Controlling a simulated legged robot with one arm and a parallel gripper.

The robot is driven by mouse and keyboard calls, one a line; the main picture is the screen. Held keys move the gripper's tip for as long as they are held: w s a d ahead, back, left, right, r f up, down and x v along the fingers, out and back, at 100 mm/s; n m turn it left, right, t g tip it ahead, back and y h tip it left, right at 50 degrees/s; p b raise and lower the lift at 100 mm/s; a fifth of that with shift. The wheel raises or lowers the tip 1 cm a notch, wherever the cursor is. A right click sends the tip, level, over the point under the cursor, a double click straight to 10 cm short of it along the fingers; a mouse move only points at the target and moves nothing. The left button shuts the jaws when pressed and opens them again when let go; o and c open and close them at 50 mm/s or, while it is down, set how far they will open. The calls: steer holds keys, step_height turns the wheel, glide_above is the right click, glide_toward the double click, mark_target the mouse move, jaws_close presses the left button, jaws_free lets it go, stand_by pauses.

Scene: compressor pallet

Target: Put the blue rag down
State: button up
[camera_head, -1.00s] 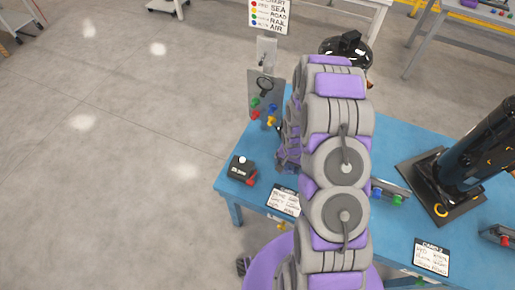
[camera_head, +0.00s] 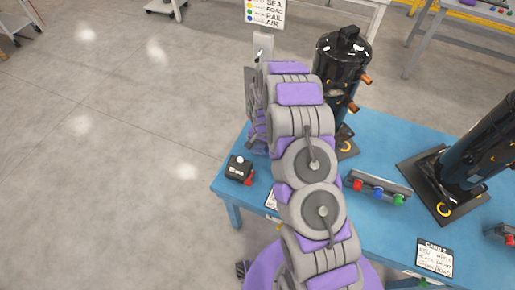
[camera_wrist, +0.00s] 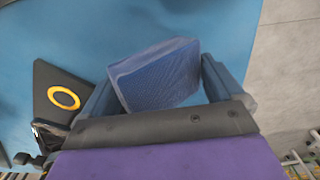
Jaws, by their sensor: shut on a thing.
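The blue rag (camera_wrist: 163,82) shows in the wrist view as a folded, blocky, ribbed piece, slightly tilted. My gripper (camera_wrist: 157,73) is shut on it, with one blue-grey finger on each side. Below the rag is the blue table (camera_wrist: 215,22); I cannot tell the gap between them. In the head view my own arm hides the gripper and the rag. The blue table (camera_head: 385,145) shows there around the arm.
A black compressor (camera_head: 343,70) stands behind the arm and another (camera_head: 485,145) at right. A bar with coloured knobs (camera_head: 378,188), a small black box (camera_head: 240,168) and a card (camera_head: 434,258) lie on the table. A black plate with an orange ring (camera_wrist: 62,97) is left of my gripper.

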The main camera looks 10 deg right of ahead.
mark_target(256, 147)
steer(key=shift+w+a, duration=0.25)
steer(key=shift+a, duration=0.2)
steer(key=shift+w+a+f+b, duration=0.2)
steer(key=shift+w+a+b, duration=0.1)
steer(key=shift+w+a, duration=0.4)
steer(key=f, duration=0.3)
steer(key=shift+d, duration=0.2)
steer(key=o, duration=0.6)
steer(key=shift+d, duration=0.1)
steer(key=shift+c, duration=0.2)
steer(key=shift+b, duration=0.35)
